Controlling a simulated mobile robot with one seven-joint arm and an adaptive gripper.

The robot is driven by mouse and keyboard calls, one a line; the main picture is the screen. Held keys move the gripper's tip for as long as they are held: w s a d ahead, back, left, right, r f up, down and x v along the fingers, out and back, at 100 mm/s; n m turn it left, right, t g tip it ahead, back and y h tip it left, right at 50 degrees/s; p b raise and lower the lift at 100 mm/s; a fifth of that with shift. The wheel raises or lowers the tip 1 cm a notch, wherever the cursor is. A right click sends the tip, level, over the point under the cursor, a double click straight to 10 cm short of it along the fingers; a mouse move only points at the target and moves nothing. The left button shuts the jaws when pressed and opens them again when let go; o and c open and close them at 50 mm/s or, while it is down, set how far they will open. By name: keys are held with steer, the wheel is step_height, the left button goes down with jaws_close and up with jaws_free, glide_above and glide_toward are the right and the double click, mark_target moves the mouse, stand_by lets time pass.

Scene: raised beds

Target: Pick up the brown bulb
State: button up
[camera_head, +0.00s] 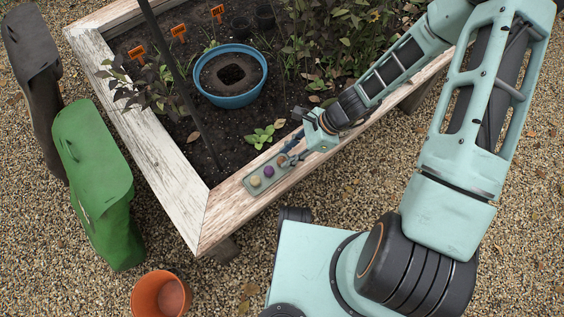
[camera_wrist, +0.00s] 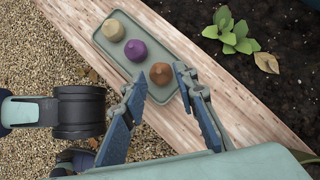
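The brown bulb (camera_wrist: 160,73) sits at one end of a small grey-green tray (camera_wrist: 112,52), next to a purple bulb (camera_wrist: 135,49); a beige bulb (camera_wrist: 113,30) is at the far end. The brown bulb also shows in the head view (camera_head: 282,160), partly covered by my gripper (camera_head: 292,154). My gripper (camera_wrist: 161,80) is open in the wrist view, its blue-padded fingers spread with one tip on either side of the brown bulb. I see no clear contact with the bulb.
The tray lies on the wooden rim (camera_head: 229,204) of a raised bed. A seedling (camera_head: 263,134) grows in the soil close by. A blue pot (camera_head: 231,100) stands in the bed. A dark thin pole crosses the bed.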

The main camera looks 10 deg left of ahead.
steer(key=shift+x, duration=1.15)
steer(key=c, duration=0.5)
steer(key=shift+r, duration=0.1)
steer(key=shift+r, duration=0.55)
step_height(320, 180, up, 3)
steer(key=shift+f+p, duration=0.25)
steer(key=shift+p, duration=0.7)
steer(key=s+d+r+p, duration=0.2)
steer(key=s+d+r, duration=0.2)
steer(key=d, duration=0.1)
steer(key=s+d+r+p, duration=0.1)
steer(key=s+d+r, duration=0.4)
steer(key=shift+s+d+r+p, duration=0.1)
steer(key=shift+s+r+p, duration=0.15)
steer(key=shift+p, duration=0.15)
